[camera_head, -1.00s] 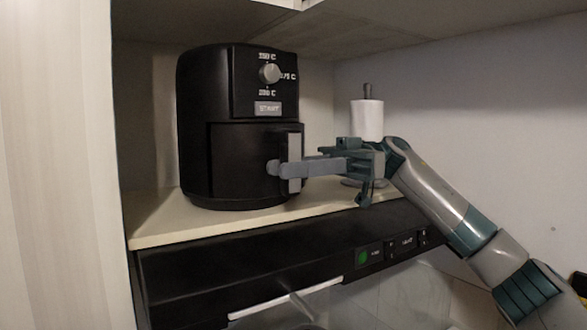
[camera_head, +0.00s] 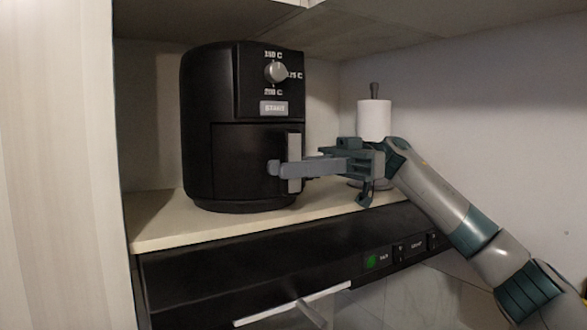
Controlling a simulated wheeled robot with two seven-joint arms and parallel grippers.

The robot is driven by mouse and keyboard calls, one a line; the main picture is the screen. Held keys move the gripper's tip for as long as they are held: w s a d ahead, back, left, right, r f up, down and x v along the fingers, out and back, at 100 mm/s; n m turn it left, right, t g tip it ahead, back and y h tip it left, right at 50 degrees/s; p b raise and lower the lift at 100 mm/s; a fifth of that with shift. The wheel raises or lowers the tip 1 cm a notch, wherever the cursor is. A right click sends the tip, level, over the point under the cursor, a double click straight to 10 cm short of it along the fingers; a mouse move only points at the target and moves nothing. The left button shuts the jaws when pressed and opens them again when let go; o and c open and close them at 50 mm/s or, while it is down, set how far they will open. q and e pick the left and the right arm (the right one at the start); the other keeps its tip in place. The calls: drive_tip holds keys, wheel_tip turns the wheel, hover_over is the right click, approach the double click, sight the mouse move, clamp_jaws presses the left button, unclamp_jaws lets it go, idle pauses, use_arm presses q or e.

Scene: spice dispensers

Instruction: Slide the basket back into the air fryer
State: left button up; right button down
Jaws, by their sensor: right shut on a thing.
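The black air fryer (camera_head: 215,110) stands upright on the pale shelf, left of the middle. Its basket (camera_head: 243,165) is the lower front part and sits inside the body, with its front looking nearly level with the body. The grey basket handle (camera_head: 294,160) stands upright at the right of the basket front. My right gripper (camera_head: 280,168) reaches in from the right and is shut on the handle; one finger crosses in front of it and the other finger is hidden. My left gripper is not in view.
A paper towel roll (camera_head: 374,119) on a holder stands behind my right gripper. The pale shelf (camera_head: 160,226) has bare room at the fryer's left front. Below it is a black appliance panel (camera_head: 250,262) with a green light and a bar handle. A cabinet hangs overhead.

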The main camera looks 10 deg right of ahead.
drive_tip(key=shift+w+r, duration=0.15)
idle(0.5)
drive_tip(key=c, duration=1.5)
unclamp_jaws()
drive_tip(key=shift+a, duration=0.1)
drive_tip(key=shift+w+a, duration=0.1)
drive_tip(key=shift+w, duration=0.05)
drive_tip(key=shift+f, duration=0.2)
drive_tip(key=shift+b+v, duration=1.95)
drive_tip(key=shift+v, duration=4.1)
